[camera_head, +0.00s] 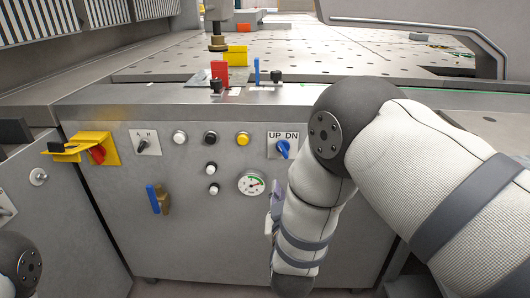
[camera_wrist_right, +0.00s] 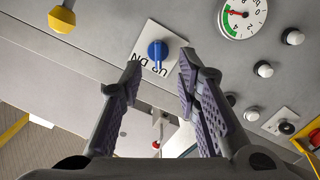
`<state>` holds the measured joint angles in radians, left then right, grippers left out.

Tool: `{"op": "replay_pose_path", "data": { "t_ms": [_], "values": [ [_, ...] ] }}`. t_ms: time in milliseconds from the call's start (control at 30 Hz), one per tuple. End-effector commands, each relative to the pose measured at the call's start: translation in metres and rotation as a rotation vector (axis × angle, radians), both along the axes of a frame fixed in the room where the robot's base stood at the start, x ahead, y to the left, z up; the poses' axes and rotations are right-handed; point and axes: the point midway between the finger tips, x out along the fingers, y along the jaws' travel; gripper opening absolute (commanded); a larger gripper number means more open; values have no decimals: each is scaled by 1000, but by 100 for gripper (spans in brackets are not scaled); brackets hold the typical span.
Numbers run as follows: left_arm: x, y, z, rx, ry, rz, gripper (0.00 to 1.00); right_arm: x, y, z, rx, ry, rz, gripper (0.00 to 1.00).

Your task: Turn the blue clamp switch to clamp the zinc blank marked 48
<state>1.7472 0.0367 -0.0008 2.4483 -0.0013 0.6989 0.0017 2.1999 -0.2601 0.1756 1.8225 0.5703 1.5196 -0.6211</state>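The blue clamp switch (camera_head: 283,148) is a knob on a white plate marked UP DN, on the upright front of the machine. It also shows in the right wrist view (camera_wrist_right: 158,50), upside down, beyond and between my fingertips. My right gripper (camera_wrist_right: 159,72) is open, with its purple-padded fingers spread to either side of the knob and nothing between them. In the head view the right gripper (camera_head: 276,198) is mostly hidden by my arm, just below the switch plate. Contact with the knob cannot be told. No blank marked 48 can be made out. My left gripper is out of view.
Around the switch are a yellow button (camera_head: 242,139), a pressure gauge (camera_head: 251,183) and several black and white buttons. A blue-handled valve (camera_head: 158,198) and a yellow bracket with a red knob (camera_head: 96,154) stick out further left. The perforated table (camera_head: 330,55) lies above.

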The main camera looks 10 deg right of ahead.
Motion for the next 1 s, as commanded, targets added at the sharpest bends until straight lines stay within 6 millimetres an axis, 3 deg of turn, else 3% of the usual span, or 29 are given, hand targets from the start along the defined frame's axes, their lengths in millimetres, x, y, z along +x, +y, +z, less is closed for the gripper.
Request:
{"op": "replay_pose_path", "data": {
  "t_ms": [100,233,500,633,800,1000],
  "values": [
    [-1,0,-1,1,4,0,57,7,3,15,-19,-51,-13,30],
    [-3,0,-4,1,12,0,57,23,-2,16,-20,-59,-18,30],
    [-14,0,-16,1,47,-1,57,88,-21,13,-19,-53,-16,30],
    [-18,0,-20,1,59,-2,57,110,-27,13,-18,-52,-15,30],
    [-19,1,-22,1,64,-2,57,122,-30,16,-20,-53,-14,30],
    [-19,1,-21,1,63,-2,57,123,-30,17,-21,-54,-13,30]
  ]
}}
